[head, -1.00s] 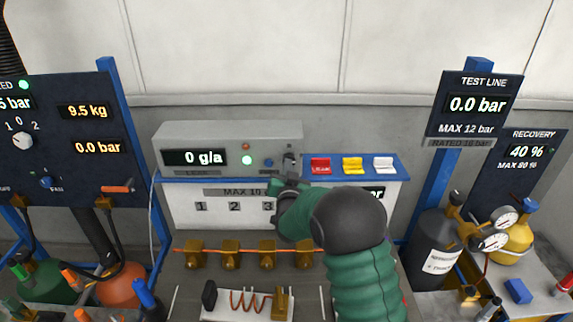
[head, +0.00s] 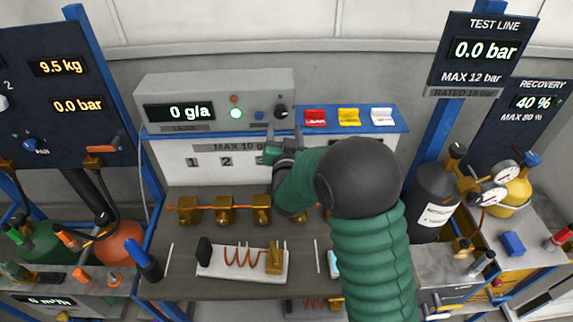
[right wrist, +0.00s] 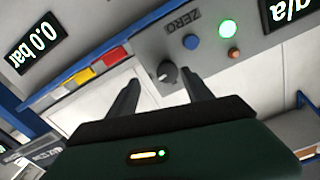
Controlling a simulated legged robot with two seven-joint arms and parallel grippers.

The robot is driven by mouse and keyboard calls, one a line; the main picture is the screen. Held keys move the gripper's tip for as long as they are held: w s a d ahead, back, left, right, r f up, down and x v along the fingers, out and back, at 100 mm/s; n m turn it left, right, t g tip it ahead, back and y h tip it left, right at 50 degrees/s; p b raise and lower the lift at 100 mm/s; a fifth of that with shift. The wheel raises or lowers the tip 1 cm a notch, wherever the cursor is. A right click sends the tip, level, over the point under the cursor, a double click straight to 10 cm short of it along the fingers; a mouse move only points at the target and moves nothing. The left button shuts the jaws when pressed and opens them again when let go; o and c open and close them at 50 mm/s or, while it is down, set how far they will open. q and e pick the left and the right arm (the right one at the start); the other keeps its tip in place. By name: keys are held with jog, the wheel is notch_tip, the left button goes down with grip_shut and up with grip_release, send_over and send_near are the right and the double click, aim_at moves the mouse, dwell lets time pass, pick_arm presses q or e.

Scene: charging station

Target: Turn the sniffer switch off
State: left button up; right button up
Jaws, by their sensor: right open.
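The sniffer unit (head: 215,92) is a grey box on the blue-edged shelf, with a display reading 0 g/a and a lit green lamp (head: 236,113). Its dark rotary knob (head: 281,112) is at the right end of its front; the knob also shows in the right wrist view (right wrist: 167,73). A blue button (right wrist: 190,42) marked ZERO is beside it. My right gripper (head: 283,140) is just below and in front of the knob. In the right wrist view its two fingers (right wrist: 163,92) are open and apart, pointing at the knob, with nothing between them. My left gripper is not in view.
Red (head: 315,117), yellow (head: 348,116) and white (head: 381,116) blocks lie on the shelf right of the unit. Brass fittings (head: 223,210) and a white board with a copper coil (head: 240,262) are on the bench below. Gas cylinders (head: 432,204) stand at right.

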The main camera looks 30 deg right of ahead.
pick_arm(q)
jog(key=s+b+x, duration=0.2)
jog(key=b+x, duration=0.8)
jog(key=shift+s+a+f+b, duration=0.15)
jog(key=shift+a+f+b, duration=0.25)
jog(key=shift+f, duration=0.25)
pick_arm(e)
jog(key=v, duration=1.3)
jog(key=shift+a+f, duration=0.2)
jog(key=shift+a, duration=0.15)
